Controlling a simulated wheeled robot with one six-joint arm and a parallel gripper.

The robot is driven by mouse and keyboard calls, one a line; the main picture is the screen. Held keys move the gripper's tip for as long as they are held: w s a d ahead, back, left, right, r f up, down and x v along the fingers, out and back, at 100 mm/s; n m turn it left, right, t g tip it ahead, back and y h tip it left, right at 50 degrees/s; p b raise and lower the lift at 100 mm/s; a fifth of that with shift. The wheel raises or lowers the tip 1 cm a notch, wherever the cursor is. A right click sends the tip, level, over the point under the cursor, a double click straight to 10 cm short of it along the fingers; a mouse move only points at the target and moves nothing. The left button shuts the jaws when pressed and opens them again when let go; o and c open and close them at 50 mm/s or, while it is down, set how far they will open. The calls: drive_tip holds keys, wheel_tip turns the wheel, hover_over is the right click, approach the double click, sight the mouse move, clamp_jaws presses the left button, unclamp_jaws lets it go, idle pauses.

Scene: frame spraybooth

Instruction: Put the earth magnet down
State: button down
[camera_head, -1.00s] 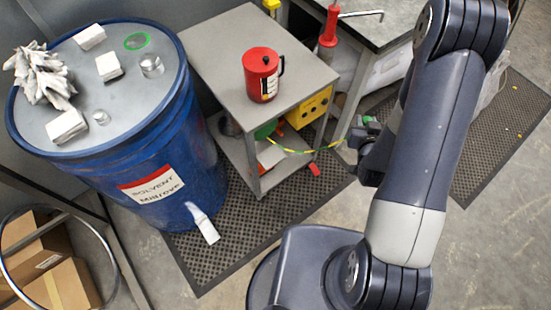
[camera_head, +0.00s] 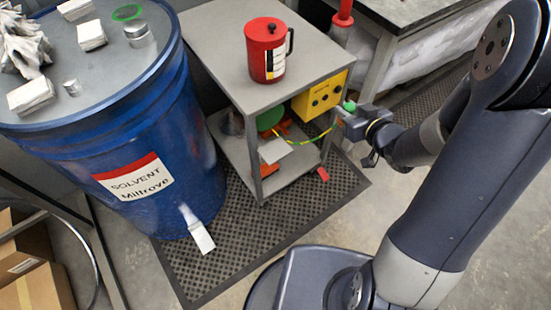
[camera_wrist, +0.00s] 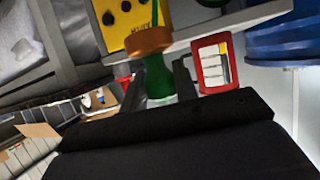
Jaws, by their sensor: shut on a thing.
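The earth magnet (camera_wrist: 160,82) is a green piece with a copper-coloured disc at its end, held between the two dark fingers of my gripper (camera_wrist: 158,88) in the wrist view. In the head view its green part (camera_head: 349,106) shows at the tip of my gripper (camera_head: 352,117), just right of the cart's yellow box. A yellow-green cable (camera_head: 312,139) runs from it to the cart's lower shelf. In the wrist view the disc overlaps the yellow box (camera_wrist: 132,16); whether they touch I cannot tell.
The grey cart (camera_head: 222,45) carries a red can (camera_head: 266,55) on top and the yellow box (camera_head: 322,95) beneath its top. A blue solvent drum (camera_head: 140,120) stands left, cluttered on its lid. A workbench (camera_head: 400,20) is behind. A dark mat (camera_head: 235,240) lies below.

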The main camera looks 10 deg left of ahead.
drive_tip(key=s+a+f+n+g+y+b, duration=0.2)
drive_tip(key=s+f+n+g+y+b, duration=0.15)
drive_tip(key=f+b, duration=0.55)
drive_tip(key=n+g+y+b, duration=0.2)
drive_tip(key=n+g+b, duration=0.15)
drive_tip(key=b, duration=1.15)
hover_over(275, 150)
drive_tip(key=shift+h, duration=0.25)
wheel_tip(275, 150, down, 6)
drive_tip(key=shift+d+f, duration=0.1)
drive_tip(key=shift+f, duration=0.05)
wheel_tip(275, 150, down, 4)
drive_tip(key=shift+r+b, duration=0.2)
drive_tip(key=shift+b, duration=1.05)
drive_tip(key=shift+r, duration=0.1)
drive_tip(key=c, duration=1.1)
unclamp_jaws()
